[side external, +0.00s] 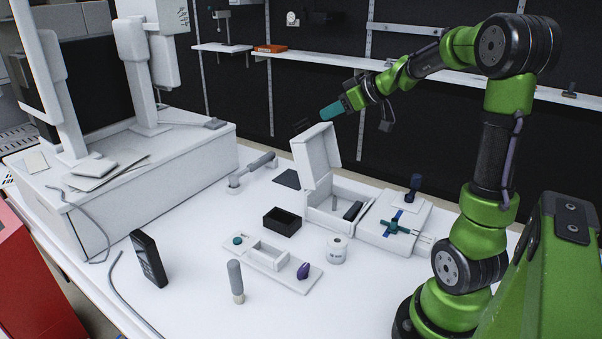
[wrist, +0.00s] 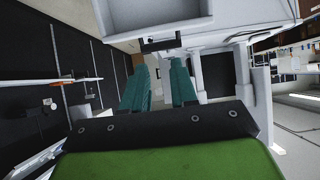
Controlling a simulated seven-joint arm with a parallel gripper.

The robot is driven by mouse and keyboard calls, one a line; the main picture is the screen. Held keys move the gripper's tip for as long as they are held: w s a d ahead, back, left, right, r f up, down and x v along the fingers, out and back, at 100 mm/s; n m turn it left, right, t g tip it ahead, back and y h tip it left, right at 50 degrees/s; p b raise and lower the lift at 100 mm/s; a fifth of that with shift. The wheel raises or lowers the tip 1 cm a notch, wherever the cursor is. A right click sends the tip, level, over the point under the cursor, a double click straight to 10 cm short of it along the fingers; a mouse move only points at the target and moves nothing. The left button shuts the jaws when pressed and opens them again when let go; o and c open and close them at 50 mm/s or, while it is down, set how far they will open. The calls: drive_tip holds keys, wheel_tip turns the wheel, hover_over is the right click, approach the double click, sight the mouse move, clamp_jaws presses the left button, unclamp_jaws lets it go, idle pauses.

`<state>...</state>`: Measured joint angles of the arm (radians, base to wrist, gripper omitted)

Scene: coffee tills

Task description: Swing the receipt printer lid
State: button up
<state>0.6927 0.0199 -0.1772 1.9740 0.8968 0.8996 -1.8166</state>
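The white receipt printer (side external: 340,212) stands on the counter with its lid (side external: 318,152) swung up, roughly upright and leaning slightly back. A small dark tab (side external: 302,126) sits at the lid's top edge. In the wrist view, the pale panel at the top (wrist: 165,14) looks like the lid, with the dark tab (wrist: 160,44) at its edge. My gripper (side external: 326,114) is above the lid's top right corner and appears apart from it. Its teal fingers (wrist: 160,76) point toward the tab, with an empty gap between them. The lid's hinge is not clearly visible.
A black tray (side external: 282,221), a paper roll (side external: 337,249) and a white board (side external: 272,265) lie in front of the printer. A white unit with a teal cross handle (side external: 396,227) stands right of it. A large till (side external: 140,175) fills the left. Shelves line the back wall.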

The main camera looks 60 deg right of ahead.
sight(313, 130)
drive_tip(key=v, duration=0.8)
drive_tip(key=shift+s+r, duration=0.2)
drive_tip(key=shift+o, duration=0.7)
drive_tip(key=shift+s+r, duration=0.1)
drive_tip(key=shift+s, duration=0.1)
drive_tip(key=shift+o, duration=0.7)
drive_tip(key=x, duration=1.6)
drive_tip(key=shift+w+f, duration=0.2)
drive_tip(key=shift+w, duration=0.05)
drive_tip(key=shift+c, duration=0.4)
clamp_jaws()
drive_tip(key=shift+c, duration=1)
unclamp_jaws()
drive_tip(key=shift+s+r, duration=0.1)
